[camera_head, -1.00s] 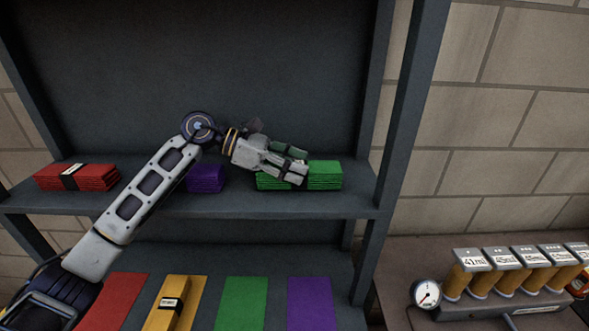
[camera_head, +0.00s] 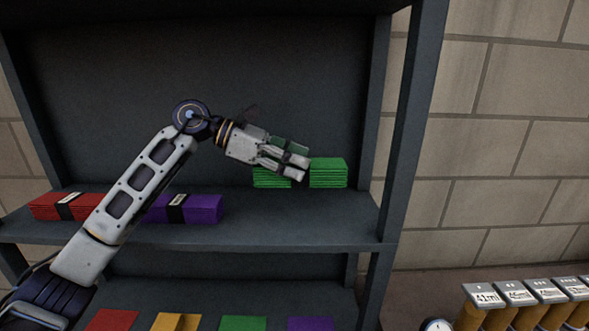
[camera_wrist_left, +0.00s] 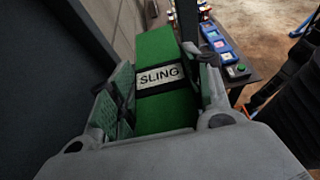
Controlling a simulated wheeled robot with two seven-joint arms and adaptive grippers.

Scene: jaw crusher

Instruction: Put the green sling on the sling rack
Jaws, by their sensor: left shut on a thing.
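The green sling (camera_head: 328,172) is a folded stack with a black band and a white "SLING" label (camera_wrist_left: 160,77), which shows in the left wrist view. I cannot tell which part is named the sling rack. My right gripper is not in view.
A red sling (camera_head: 45,208) and a purple sling (camera_head: 205,208) lie on the upper shelf. The rack post (camera_head: 409,130) stands to the right of the sling. Lower patches are red (camera_head: 112,320), yellow (camera_head: 176,322) and purple (camera_head: 310,323). Labelled cylinders (camera_head: 500,316) stand at the right.

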